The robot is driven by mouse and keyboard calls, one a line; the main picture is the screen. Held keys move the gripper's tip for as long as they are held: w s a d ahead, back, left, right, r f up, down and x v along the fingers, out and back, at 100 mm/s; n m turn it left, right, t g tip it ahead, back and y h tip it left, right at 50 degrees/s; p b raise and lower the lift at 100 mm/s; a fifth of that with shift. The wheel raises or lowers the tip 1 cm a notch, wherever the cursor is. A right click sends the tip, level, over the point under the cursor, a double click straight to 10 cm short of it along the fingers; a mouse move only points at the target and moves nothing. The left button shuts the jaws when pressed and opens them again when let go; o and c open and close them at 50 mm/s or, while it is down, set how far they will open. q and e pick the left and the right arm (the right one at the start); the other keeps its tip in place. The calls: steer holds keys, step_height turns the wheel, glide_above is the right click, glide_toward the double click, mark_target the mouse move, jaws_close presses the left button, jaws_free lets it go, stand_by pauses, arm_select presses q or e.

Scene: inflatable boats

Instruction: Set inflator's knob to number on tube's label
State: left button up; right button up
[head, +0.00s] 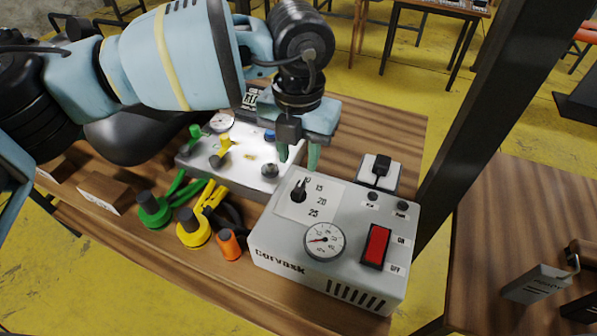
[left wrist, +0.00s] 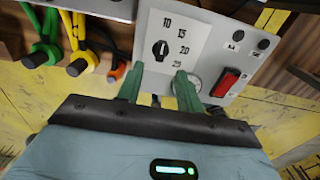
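The inflator (head: 335,280) is a grey box marked "Corvask" on the wooden table. Its black knob (head: 299,190) sits on a white panel with 10, 15, 20 and 25; its pointer seems to face near 10, though the exact setting is hard to tell. In the left wrist view the knob (left wrist: 160,49) shows just beyond the fingertips. My left gripper (head: 298,157) is open and empty, above and behind the knob, not touching it. A dark rounded object (head: 125,140), possibly the tube, lies behind my left arm. No tube label is readable. My right gripper is out of view.
The inflator carries a gauge (head: 324,241) and a red switch (head: 376,245). A white valve board (head: 235,158) and green, yellow and orange fittings (head: 193,227) stand to its left. A dark post (head: 475,120) rises at the right.

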mark_target(298, 187)
arm_select(q)
steer(key=shift+s+f, duration=0.15)
steer(key=shift+s, duration=0.1)
step_height(298, 187, down, 7)
steer(key=shift+f, duration=0.2)
jaws_close()
